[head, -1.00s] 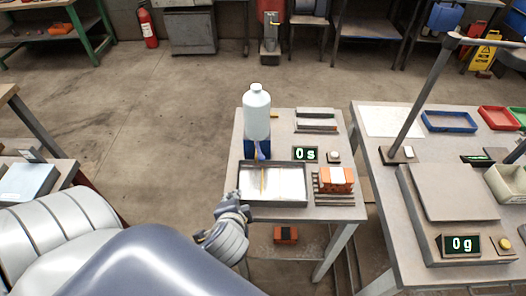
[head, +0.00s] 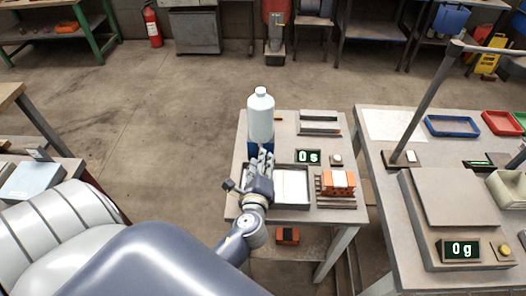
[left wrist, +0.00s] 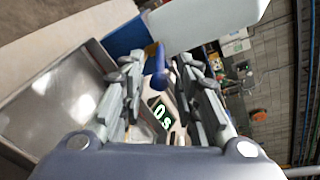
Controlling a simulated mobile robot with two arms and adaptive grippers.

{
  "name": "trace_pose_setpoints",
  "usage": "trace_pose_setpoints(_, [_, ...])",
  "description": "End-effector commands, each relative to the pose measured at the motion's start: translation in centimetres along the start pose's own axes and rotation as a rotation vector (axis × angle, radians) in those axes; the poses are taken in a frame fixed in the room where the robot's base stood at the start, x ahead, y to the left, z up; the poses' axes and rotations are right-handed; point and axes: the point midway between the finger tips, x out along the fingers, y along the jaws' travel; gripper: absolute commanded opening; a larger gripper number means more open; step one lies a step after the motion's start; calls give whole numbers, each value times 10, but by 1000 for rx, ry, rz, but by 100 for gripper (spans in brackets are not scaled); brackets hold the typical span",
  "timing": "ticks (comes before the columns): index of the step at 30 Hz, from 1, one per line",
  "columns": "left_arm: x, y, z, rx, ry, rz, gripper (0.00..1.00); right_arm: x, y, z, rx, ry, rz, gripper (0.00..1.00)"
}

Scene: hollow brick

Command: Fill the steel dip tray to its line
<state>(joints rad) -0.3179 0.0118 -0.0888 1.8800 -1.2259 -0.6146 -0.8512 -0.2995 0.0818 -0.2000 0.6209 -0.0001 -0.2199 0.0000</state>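The steel dip tray (head: 291,206) sits on the small table, its left part hidden behind my left gripper (head: 262,160). Its inside looks pale and shiny; I cannot tell the liquid level. It also shows at left in the left wrist view (left wrist: 62,98). A pale bottle (head: 260,116) stands upright on a blue stand (head: 253,148) behind the tray. A blue tap (left wrist: 156,62) below the bottle appears between the parted fingertips of my left gripper (left wrist: 158,78) in the left wrist view. The fingers are open; no contact with the tap is clear. My right gripper is not in view.
A timer (head: 308,157) reading 0 s stands right of the tap. An orange brick (head: 338,182) sits on a rack right of the tray. A scale (head: 455,205) reading 0 g and a lamp post (head: 425,105) stand on the right table.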

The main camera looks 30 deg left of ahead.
Motion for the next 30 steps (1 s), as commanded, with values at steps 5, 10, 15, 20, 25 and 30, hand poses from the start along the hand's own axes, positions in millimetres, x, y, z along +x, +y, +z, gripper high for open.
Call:
trace_pose_setpoints(5, [29,-1,0,-1,0,1,30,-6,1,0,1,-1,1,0])
trace_pose_setpoints(10, [42,0,0,-3,1,1,30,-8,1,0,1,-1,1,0])
trace_pose_setpoints(15, [45,1,0,-4,1,2,30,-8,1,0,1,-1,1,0])
trace_pose_setpoints(20, [45,1,0,-4,1,2,28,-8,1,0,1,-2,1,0])
trace_pose_setpoints(25, [44,1,0,-3,1,2,0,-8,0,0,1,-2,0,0])
trace_pose_setpoints(30, [44,0,0,-3,1,2,0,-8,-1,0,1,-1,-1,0])
